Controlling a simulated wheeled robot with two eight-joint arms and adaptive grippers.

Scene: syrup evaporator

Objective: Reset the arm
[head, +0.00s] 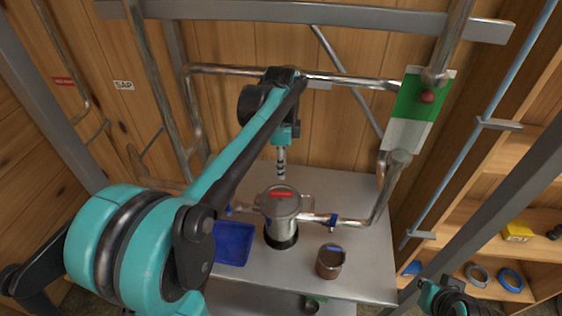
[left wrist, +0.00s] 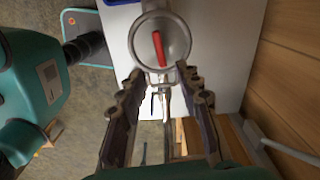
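My left arm reaches in from the left in the head view. Its gripper (head: 281,168) points down above a metal pot (head: 281,222) with a red-marked lid. In the left wrist view the two dark fingers of the left gripper (left wrist: 160,85) are apart with nothing held between them. The pot's round lid with its red bar (left wrist: 158,48) lies beyond the fingertips. Part of my right arm shows at the lower right of the head view; its fingers cannot be made out.
The pot stands on a steel table (head: 350,192) between pipes with blue-handled valves (head: 332,219). A blue tray (head: 233,243) and a small metal cup (head: 329,262) stand nearby. Pipes frame the back. A wooden shelf (head: 490,215) with rings is at right.

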